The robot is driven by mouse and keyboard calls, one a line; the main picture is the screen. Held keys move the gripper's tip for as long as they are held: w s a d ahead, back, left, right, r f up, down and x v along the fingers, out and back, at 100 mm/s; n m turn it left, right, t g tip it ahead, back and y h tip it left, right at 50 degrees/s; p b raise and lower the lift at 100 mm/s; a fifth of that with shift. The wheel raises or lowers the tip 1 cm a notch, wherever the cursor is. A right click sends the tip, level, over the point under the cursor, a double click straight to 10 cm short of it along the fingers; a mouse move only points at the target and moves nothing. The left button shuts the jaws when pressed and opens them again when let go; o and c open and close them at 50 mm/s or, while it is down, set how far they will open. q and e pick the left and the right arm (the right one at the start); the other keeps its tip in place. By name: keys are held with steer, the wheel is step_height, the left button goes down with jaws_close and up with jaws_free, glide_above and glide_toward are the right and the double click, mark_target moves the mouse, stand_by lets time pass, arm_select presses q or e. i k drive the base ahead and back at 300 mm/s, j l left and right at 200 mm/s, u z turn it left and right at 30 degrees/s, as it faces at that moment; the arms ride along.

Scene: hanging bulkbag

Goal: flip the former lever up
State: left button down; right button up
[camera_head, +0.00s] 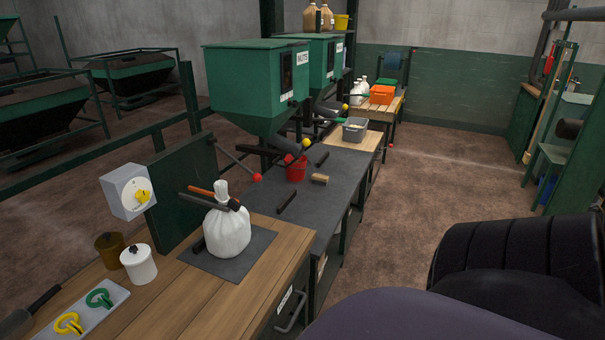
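A tied white bag (228,232) stands upright on a dark mat on the wooden bench. A dark bar-like tool with an orange-brown strip (200,191) lies across its narrow neck; its details are too small to make out. Beyond it, a thin lever with a red ball end (257,177) slopes down to the right near the green hopper (250,85). Other ball ends, one yellow (306,143) and one red (288,159), show below the hoppers. No part is labelled as the former lever, so I cannot tell which it is. Neither gripper is in view.
A white lidded pot (138,263) and a tray with yellow and green rings (88,312) are at front left. A dark bench (325,200) continues behind. Brown floor (420,190) is open to the right.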

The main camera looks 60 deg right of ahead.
mark_target(257, 178)
steer(key=z, duration=1.55)
steer(key=l+u, duration=0.1)
steer(key=u, duration=0.3)
steer(key=i+l+u, duration=0.15)
steer(key=u, duration=0.2)
steer(key=l+u, duration=0.25)
steer(key=i+l+u, duration=0.2)
steer(key=l, duration=0.3)
steer(key=l+u, duration=0.2)
steer(key=l, duration=0.65)
steer(key=l+u, duration=0.25)
steer(key=l, duration=1.45)
steer(key=k+l, duration=0.15)
steer(key=l, duration=0.75)
steer(key=i+u, duration=0.05)
